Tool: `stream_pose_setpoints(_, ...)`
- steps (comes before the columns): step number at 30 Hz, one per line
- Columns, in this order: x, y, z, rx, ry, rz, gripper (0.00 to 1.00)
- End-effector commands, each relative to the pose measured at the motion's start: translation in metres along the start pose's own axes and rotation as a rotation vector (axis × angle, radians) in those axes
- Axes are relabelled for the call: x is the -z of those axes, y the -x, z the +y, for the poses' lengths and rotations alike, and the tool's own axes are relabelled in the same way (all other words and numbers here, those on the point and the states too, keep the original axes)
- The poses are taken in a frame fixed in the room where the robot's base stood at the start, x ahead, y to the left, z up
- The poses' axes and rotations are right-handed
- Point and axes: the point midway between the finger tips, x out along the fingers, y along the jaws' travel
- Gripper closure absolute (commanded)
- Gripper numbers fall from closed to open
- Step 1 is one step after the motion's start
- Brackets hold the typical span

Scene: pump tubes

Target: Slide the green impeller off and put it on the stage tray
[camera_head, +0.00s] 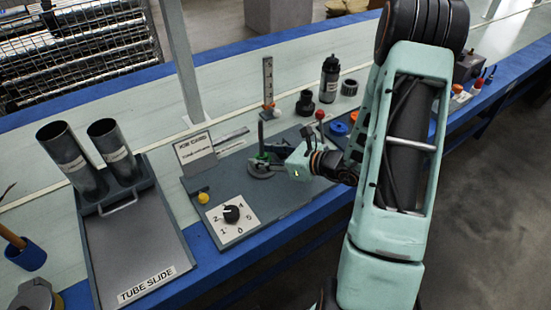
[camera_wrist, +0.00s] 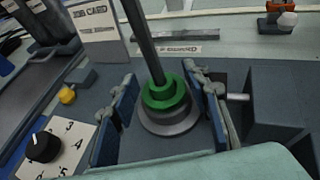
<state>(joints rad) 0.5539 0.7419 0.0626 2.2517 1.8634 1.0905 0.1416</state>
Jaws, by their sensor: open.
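The green impeller (camera_wrist: 165,96) sits low on an upright dark shaft (camera_wrist: 143,38), above a round grey base (camera_wrist: 170,122). In the wrist view my gripper (camera_wrist: 165,88) is open, with one blue-padded finger on each side of the impeller. Gaps show between the fingers and the impeller, and nothing is held. I cannot pick out the stage tray for certain in either view.
A dial plate (camera_head: 231,215), a yellow knob (camera_head: 203,198), a job card (camera_head: 195,149) and a red-topped lever (camera_head: 320,115) stand around the shaft. A tube slide (camera_head: 135,245) with two tubes is at left. A black bottle (camera_head: 330,78) stands behind.

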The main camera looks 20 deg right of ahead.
Motion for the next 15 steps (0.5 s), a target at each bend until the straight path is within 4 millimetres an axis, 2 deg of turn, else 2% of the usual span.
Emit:
stream_pose_setpoints(4,0.0003,-0.0085,-0.0001,0.0,0.0,0.0,0.57)
stream_pose_setpoints(12,-0.0001,-0.0095,-0.0003,0.001,0.0,0.0,0.57)
stream_pose_setpoints(15,-0.0001,-0.0094,-0.0002,0.001,0.0,0.0,0.67)
